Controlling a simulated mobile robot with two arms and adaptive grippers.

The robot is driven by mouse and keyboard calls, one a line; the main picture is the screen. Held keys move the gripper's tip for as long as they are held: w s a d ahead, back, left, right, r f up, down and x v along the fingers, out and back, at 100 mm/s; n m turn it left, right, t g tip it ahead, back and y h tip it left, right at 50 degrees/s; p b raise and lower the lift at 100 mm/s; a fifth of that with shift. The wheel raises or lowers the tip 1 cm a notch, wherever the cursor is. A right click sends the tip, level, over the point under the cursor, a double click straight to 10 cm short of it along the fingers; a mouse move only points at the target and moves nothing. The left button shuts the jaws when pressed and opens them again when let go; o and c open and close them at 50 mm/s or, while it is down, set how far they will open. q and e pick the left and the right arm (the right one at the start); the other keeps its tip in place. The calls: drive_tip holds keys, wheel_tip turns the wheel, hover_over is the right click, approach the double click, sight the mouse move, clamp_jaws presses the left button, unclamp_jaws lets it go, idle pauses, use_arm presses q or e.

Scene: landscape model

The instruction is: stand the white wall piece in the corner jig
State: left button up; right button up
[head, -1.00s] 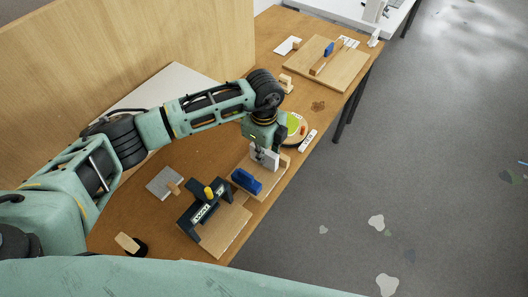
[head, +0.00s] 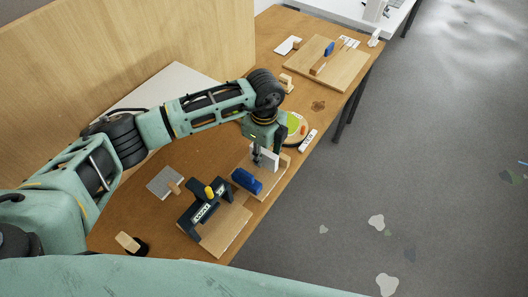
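The white wall piece (head: 270,158) stands upright on the wooden corner jig (head: 268,184), near its far end. The jig has a blue block (head: 246,181) on its near left part and a wooden strip at its far right side. My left gripper (head: 267,154) points down over the far end of the jig. Its dark fingers look spread apart, one to the left of the wall piece and one behind its right side. The gripper looks open around the piece. The lower edge of the piece is too small to judge exactly. My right gripper does not show.
A black clamp frame with a yellow knob (head: 209,191) stands on a board just nearer than the jig. A round green-topped disc (head: 294,122) and a white labelled block (head: 308,140) lie beyond. A grey plate (head: 163,182) lies left. The table's right edge is close.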

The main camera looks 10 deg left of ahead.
sight(264, 150)
use_arm(q)
drive_tip(key=shift+r+p, duration=2.4)
drive_tip(key=shift+r, duration=1.1)
drive_tip(key=shift+f, duration=0.1)
